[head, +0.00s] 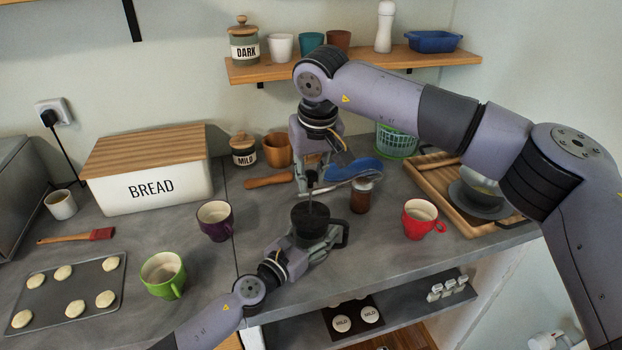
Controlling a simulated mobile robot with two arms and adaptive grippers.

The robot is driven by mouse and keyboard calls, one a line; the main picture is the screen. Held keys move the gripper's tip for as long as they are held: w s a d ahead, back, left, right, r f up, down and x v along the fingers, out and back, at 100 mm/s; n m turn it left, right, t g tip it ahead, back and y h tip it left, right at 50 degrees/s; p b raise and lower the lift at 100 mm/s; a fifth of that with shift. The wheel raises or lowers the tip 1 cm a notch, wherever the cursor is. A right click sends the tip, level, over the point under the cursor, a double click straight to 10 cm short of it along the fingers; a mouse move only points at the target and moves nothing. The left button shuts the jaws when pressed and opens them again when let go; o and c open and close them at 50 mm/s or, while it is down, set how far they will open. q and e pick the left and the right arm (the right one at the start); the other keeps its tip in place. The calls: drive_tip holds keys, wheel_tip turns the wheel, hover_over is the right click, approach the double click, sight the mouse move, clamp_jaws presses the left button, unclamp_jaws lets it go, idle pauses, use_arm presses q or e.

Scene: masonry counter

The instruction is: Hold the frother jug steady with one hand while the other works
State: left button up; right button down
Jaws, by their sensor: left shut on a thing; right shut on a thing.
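The black frother jug (308,217) stands on the grey counter, with its handle on its right side. My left gripper (320,240) is shut on the jug from the front, low on its body. A thin rod with a dark knob, the plunger (311,199), rises from the top of the jug. My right gripper (312,181) is above the jug and shut on the plunger's knob, which the fingers partly hide. Whether the jug's lid is fully seated cannot be told.
A purple mug (215,221) and a green mug (163,275) stand to the left, a red mug (422,219) to the right. A brown jar (361,196) and a blue-topped item (352,169) are close behind the jug. The counter's front edge (400,272) is near.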

sight(311, 214)
drive_tip(key=x, duration=0.2)
drive_tip(key=s+x, duration=0.1)
drive_tip(key=x, duration=0.4)
drive_tip(key=shift+s+d+f, duration=0.25)
drive_tip(key=shift+s+f, duration=0.05)
drive_tip(key=shift+s, duration=0.05)
drive_tip(key=c, duration=1.4)
unclamp_jaws()
drive_tip(key=shift+o, duration=0.2)
drive_tip(key=shift+r, duration=0.15)
drive_tip(key=shift+w+a+v, duration=0.1)
drive_tip(key=shift+w+v, duration=0.15)
drive_tip(key=shift+v, duration=0.85)
drive_tip(key=shift+w+a+v, duration=0.1)
drive_tip(key=shift+w+v, duration=0.15)
drive_tip(key=shift+v, duration=0.9)
drive_tip(key=shift+w+a+v, duration=0.1)
drive_tip(key=shift+w+v, duration=0.15)
drive_tip(key=shift+v, duration=0.85)
drive_tip(key=shift+r, duration=0.2)
